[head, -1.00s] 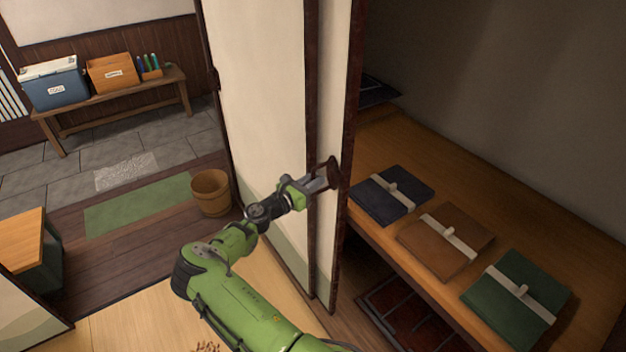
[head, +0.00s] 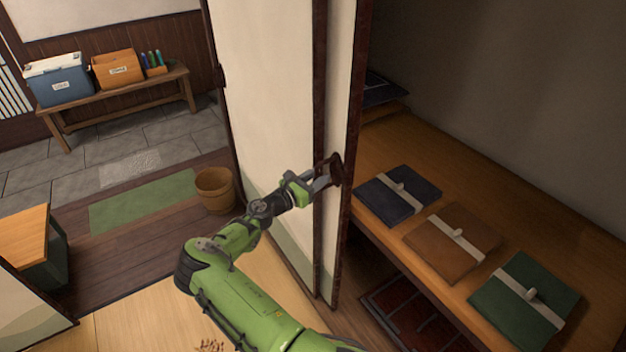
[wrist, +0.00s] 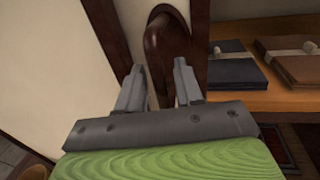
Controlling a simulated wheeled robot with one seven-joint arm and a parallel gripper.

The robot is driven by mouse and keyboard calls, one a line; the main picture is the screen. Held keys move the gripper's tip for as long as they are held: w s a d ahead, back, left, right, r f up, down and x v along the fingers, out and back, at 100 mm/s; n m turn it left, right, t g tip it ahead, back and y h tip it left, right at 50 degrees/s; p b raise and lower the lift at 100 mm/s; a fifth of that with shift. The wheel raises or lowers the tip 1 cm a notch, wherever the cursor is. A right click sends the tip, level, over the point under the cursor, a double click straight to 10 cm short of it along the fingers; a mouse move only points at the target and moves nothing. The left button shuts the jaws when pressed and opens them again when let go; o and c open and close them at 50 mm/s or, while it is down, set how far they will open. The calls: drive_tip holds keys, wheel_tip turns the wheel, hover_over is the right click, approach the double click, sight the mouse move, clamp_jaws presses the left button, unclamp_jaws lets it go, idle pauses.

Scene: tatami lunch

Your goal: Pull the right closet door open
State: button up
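The closet door (head: 262,130) is a pale sliding panel with a dark wooden frame, standing left of the open closet in the head view. A dark brown handle (head: 334,168) is on the door's right edge. It also shows as a curved bar in the wrist view (wrist: 166,38). My gripper (head: 326,178) reaches the handle from the left.
The closet shelf (head: 450,170) holds a navy (head: 392,204), a brown (head: 435,250) and a green folded bundle (head: 510,320). A wooden bucket (head: 215,192) stands left of the door. A bench (head: 120,105) is at the back left.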

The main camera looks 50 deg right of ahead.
drive_tip(key=a, duration=1.5)
drive_tip(key=shift+w+a+p, duration=0.2)
drive_tip(key=shift+a+p, duration=0.15)
drive_tip(key=shift+p, duration=0.05)
